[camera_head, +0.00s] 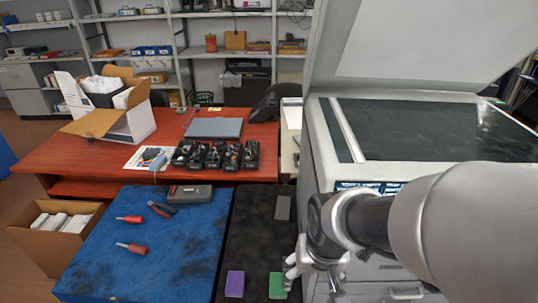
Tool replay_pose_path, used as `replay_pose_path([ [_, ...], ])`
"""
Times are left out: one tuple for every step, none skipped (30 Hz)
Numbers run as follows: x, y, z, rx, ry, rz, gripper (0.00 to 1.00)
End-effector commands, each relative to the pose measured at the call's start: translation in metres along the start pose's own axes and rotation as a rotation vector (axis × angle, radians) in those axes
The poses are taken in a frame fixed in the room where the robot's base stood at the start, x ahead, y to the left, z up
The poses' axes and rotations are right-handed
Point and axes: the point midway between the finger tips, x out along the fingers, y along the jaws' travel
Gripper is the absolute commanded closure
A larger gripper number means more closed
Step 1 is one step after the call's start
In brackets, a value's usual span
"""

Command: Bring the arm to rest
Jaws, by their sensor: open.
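My arm reaches in from the right edge and crosses in front of the large grey copier (430,130). My gripper (308,283) is at the lower middle of the picture, pointing down and open. It is just right of a green block (277,286) lying on the dark mat, and partly overlaps it in the picture; I cannot tell whether they touch. A purple block (235,284) lies further left on the same mat, apart from the gripper. A grey block (283,208) lies further back on the mat.
The blue mat (130,260) to the left holds two red-handled screwdrivers (131,247), pliers (162,208) and a grey case (190,193). Behind, a red desk (90,160) carries an open carton (120,118), several black cartridges (215,156) and a closed laptop (213,128).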

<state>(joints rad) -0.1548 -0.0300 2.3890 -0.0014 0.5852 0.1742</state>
Motion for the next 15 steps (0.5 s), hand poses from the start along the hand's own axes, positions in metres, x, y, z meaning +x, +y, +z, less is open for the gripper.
replay_pose_path([
  [-0.022, 0.007, 0.004, 0.003, 0.033, -0.001, 0.31],
  [-0.033, 0.011, 0.008, 0.001, 0.046, -0.001, 0.31],
  [-0.047, 0.016, 0.014, 0.0, 0.065, 0.0, 0.31],
  [-0.057, 0.019, 0.019, -0.002, 0.077, 0.001, 0.31],
  [-0.066, 0.023, 0.024, -0.004, 0.09, 0.002, 0.31],
  [-0.078, 0.027, 0.032, -0.005, 0.108, 0.004, 0.31],
  [-0.086, 0.03, 0.038, -0.007, 0.12, 0.006, 0.31],
  [-0.094, 0.033, 0.044, -0.009, 0.132, 0.008, 0.31],
  [-0.103, 0.037, 0.052, -0.009, 0.147, 0.011, 0.31],
  [-0.109, 0.039, 0.057, -0.012, 0.158, 0.013, 0.31],
  [-0.114, 0.041, 0.063, -0.014, 0.168, 0.016, 0.31],
  [-0.12, 0.043, 0.07, -0.014, 0.179, 0.019, 0.31],
  [-0.123, 0.045, 0.074, -0.016, 0.187, 0.021, 0.31],
  [-0.126, 0.046, 0.078, -0.018, 0.193, 0.022, 0.31],
  [-0.129, 0.047, 0.083, -0.019, 0.2, 0.025, 0.31],
])
